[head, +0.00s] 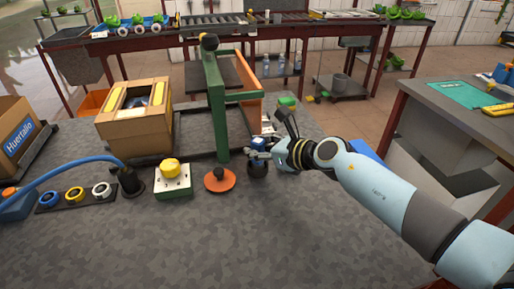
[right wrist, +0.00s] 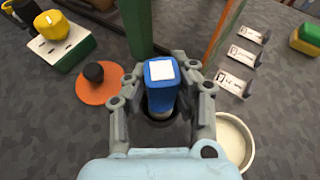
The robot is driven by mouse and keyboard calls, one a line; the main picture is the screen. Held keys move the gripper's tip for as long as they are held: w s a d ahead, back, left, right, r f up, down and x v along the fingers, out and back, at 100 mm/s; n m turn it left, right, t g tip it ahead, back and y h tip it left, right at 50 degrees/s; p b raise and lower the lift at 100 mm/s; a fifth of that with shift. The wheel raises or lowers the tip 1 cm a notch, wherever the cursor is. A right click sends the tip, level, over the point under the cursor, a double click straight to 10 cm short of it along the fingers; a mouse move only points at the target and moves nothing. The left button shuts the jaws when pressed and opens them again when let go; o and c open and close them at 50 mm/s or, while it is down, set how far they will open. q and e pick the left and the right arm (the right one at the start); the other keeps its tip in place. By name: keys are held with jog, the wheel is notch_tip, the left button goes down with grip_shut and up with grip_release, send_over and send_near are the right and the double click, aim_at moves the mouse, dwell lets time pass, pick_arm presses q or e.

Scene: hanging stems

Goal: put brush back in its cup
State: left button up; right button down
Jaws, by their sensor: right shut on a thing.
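My right gripper (head: 262,153) is shut on a blue block-like thing with a white top, seemingly the brush (right wrist: 161,78). Its fingers stand on both sides of it in the right wrist view. The blue top also shows in the head view (head: 258,141). A dark round cup (head: 258,170) stands on the table right below the gripper. In the right wrist view only part of its dark rim shows beneath the brush. The brush's lower end is hidden, so I cannot tell whether it is inside the cup. My left gripper is not in view.
An orange disc with a black knob (head: 219,179) lies just left of the cup. A box with a yellow button (head: 172,178) is farther left. A green frame (head: 216,105) stands behind. A cream dish (right wrist: 234,142) is close on the right. The table's front is clear.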

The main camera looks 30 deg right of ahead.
aim_at(257, 140)
jog(key=c, duration=0.6)
grip_release()
jog(key=shift+r, duration=0.1)
dwell(0.3)
jog(key=shift+r+p, duration=1.4)
jog(key=shift+p, duration=0.15)
jog(key=shift+r, duration=0.1)
notch_tip(257, 140, up, 6)
jog(key=p, duration=0.6)
dwell(0.4)
